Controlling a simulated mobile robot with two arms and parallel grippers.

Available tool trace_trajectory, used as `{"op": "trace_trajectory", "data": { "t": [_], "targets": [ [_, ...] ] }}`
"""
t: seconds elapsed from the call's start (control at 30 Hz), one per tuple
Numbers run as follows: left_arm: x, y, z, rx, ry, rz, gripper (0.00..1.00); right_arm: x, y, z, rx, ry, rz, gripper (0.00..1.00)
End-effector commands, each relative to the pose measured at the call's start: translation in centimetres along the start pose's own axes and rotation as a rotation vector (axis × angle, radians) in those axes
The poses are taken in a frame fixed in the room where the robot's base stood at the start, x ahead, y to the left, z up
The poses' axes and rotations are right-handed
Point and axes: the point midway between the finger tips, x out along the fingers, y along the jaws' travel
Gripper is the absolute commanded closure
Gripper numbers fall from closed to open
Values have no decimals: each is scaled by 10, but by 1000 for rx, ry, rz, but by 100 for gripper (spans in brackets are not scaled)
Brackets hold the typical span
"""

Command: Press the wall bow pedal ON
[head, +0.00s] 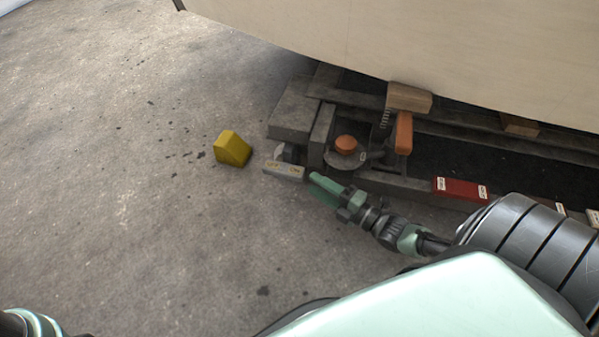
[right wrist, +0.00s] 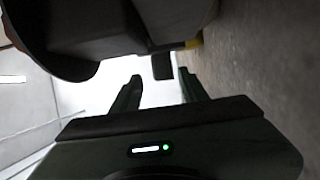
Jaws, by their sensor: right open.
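A small grey pedal (head: 284,170) with yellow OFF and ON lettering lies on the concrete floor at the foot of the grey support frame, its ON end on the right. A red pedal (head: 460,190) with white labels sits further right along the frame. I cannot read which one is the wall bow pedal. My right gripper (head: 316,181) is low, its tips just right of the grey pedal's ON end; contact cannot be told. In the right wrist view its two fingers (right wrist: 159,75) are apart, with a dark block (right wrist: 162,66) beyond them. My left gripper is out of view.
A yellow wedge block (head: 232,149) lies on the floor left of the grey pedal. An orange-capped jack mechanism (head: 346,145) and an orange block (head: 403,133) stand behind my right gripper. The plywood hull (head: 400,40) overhangs the frame. The floor at left is clear.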

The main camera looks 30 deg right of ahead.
Motion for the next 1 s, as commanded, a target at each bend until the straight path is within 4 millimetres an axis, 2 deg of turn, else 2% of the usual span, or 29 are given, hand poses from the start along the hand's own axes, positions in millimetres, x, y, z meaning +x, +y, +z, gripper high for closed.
{"op": "trace_trajectory", "data": {
  "t": [0.2,0.4,0.53,0.77,0.8,0.93,0.97,1.0],
  "targets": [
    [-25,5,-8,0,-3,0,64,36,-4,0,0,1,4,56],
    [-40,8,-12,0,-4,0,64,61,-3,0,0,1,1,56],
    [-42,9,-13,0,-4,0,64,68,-1,0,2,0,-1,56],
    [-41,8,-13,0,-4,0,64,70,0,0,2,0,-2,56],
    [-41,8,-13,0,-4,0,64,70,0,0,2,-1,-2,59],
    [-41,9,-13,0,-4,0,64,69,0,0,2,-1,-2,95],
    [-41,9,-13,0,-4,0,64,69,0,0,2,-1,-2,100],
    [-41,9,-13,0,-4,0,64,70,0,0,2,-1,-1,100]
  ]
}}
